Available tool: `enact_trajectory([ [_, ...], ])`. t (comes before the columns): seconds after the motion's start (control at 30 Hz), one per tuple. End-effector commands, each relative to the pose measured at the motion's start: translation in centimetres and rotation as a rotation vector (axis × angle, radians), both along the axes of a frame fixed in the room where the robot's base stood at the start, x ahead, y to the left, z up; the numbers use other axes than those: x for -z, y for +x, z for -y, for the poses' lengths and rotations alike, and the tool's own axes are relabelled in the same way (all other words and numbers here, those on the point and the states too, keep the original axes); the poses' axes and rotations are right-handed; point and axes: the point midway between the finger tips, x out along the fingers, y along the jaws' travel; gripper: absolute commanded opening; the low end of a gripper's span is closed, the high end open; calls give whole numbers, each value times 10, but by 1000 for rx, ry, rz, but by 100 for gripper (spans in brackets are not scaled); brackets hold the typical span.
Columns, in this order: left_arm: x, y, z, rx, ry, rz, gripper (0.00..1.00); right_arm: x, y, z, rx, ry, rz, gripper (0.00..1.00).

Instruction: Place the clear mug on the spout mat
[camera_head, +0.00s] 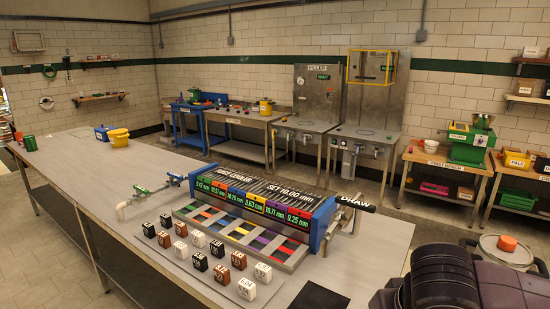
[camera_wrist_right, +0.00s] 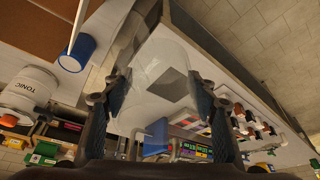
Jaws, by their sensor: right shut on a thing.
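In the right wrist view, my right gripper (camera_wrist_right: 160,92) is shut on the clear mug (camera_wrist_right: 158,58), a see-through, faint shape between the two fingers. A dark square, the spout mat (camera_wrist_right: 172,85), shows through or behind the mug on the pale counter. In the head view, the dark spout mat (camera_head: 320,297) lies at the counter's front edge, below the DRAW spout (camera_head: 352,203) of the beer cooler (camera_head: 262,203). My right arm fills the lower right corner there; its gripper and the mug are out of that view. My left gripper is not in view.
Several numbered blocks (camera_head: 198,240) stand in front of the cooler on the counter (camera_head: 150,205). A yellow bucket (camera_head: 119,138) stands further left. In the right wrist view, a white TONIC container (camera_wrist_right: 28,92) and a blue cup (camera_wrist_right: 77,53) are at left.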

Motion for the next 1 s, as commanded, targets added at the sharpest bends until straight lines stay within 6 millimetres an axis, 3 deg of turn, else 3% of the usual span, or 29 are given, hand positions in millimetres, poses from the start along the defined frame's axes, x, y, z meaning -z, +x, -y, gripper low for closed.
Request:
enact_trajectory([
  [0.6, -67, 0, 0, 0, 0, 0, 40, -78, 1, 0, 0, 1, 1, 21],
  [0.67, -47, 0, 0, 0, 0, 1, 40, -55, 0, -1, -1, 1, -3, 21],
  [1.0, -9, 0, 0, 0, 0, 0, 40, -12, 0, -1, -4, 2, 0, 21],
])
